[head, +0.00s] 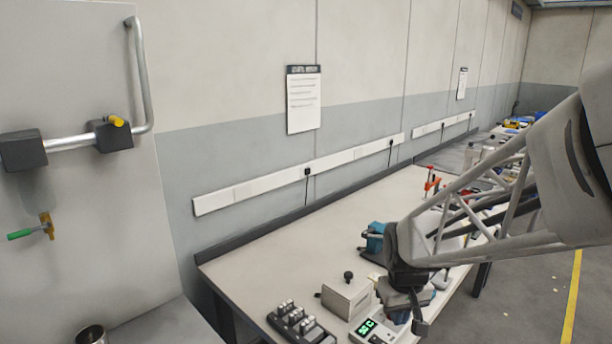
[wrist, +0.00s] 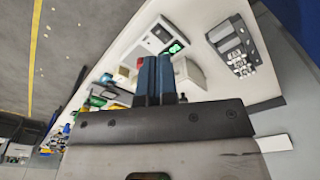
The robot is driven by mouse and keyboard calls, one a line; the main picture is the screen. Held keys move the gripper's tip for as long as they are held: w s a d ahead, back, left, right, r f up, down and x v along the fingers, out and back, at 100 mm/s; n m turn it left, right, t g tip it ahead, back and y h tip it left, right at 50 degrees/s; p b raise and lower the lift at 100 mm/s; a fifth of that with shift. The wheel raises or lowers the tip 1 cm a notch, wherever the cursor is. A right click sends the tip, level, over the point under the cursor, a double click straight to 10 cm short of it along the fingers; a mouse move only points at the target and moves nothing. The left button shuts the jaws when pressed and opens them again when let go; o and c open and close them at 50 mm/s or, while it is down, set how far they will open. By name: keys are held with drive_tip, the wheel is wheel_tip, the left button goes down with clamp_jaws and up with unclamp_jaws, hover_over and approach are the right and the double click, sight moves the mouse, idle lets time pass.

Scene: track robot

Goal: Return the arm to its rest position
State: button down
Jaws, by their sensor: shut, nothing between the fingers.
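My arm reaches in from the right side of the head view, its lattice link sloping down and left over the workbench. My gripper (head: 418,318) hangs at its lower end, near the front edge of the bench; its fingertips are hard to make out there. In the wrist view my gripper (wrist: 156,62) shows two blue fingers side by side, shut with nothing between them. Bench items show behind the fingers in that view; contact cannot be told from it.
The workbench (head: 290,245) runs along the wall. A box with a black knob (head: 346,297), a device with a green display (head: 372,332) and a dark switch block (head: 300,325) stand near my gripper. A pipe (head: 142,75) is on the left panel. Floor (head: 535,290) is clear at right.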

drive_tip(key=s+r+m, duration=0.1)
drive_tip(key=s+r, duration=0.3)
drive_tip(key=s, duration=0.5)
drive_tip(key=s+r+m+t, duration=0.1)
drive_tip(key=s+r, duration=0.4)
drive_tip(key=s, duration=0.4)
drive_tip(key=shift+s+a+r+t, duration=0.2)
drive_tip(key=shift+a+t, duration=0.1)
drive_tip(key=shift+a, duration=0.15)
idle(0.9)
